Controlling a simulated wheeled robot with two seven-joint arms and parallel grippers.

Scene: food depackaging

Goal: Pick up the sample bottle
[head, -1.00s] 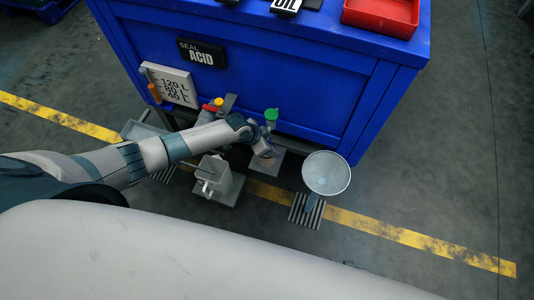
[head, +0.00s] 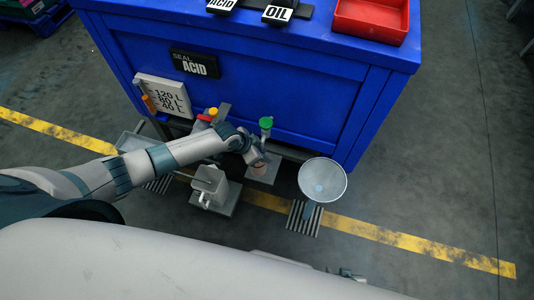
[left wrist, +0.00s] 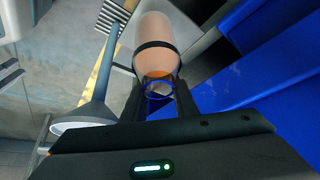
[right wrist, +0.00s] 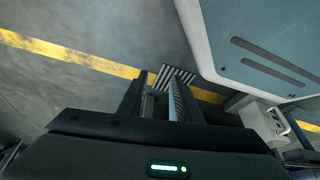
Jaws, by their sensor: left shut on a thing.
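The sample bottle (left wrist: 155,45), a pinkish-orange cylinder with a dark band around it, is between the fingers of my left gripper (left wrist: 157,90). In the head view my left gripper (head: 252,156) is low at the front of the blue cabinet, below the green-topped valve (head: 265,122). It hides most of the bottle, and only a small pinkish part (head: 259,168) shows. I cannot tell whether the bottle touches the stand under it. My right gripper (right wrist: 162,98) is open and empty above the floor in the right wrist view.
The blue cabinet (head: 260,80) blocks the far side. A round funnel (head: 323,180) stands on the right above a striped floor grate (head: 304,217). A grey box-like unit (head: 209,183) stands left of the bottle. Floor to the right is clear.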

